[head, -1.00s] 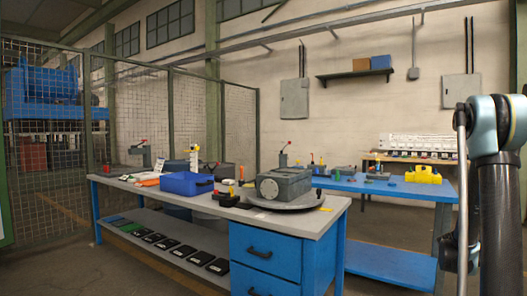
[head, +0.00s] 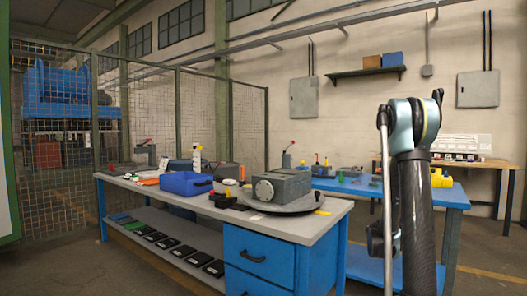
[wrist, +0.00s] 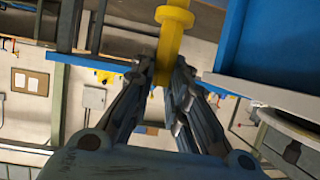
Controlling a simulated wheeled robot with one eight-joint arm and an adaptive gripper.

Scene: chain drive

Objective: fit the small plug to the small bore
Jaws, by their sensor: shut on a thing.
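In the wrist view, my gripper (wrist: 165,72) is shut on a yellow stepped plug (wrist: 173,28), a rod with a wider collar, which sticks out past the fingertips. I take it to be the small plug. A grey housing (head: 288,184) with a round disc on its front face (head: 264,190) stands on a round grey plate (head: 300,205) on the near bench. I cannot make out which opening is the small bore. In the head view my arm stands at the right, well apart from the housing, and the held plug does not show.
The grey-topped bench (head: 235,222) also carries a blue bin (head: 187,184) and several small parts. A mesh fence (head: 150,120) stands at left. Open floor lies in front.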

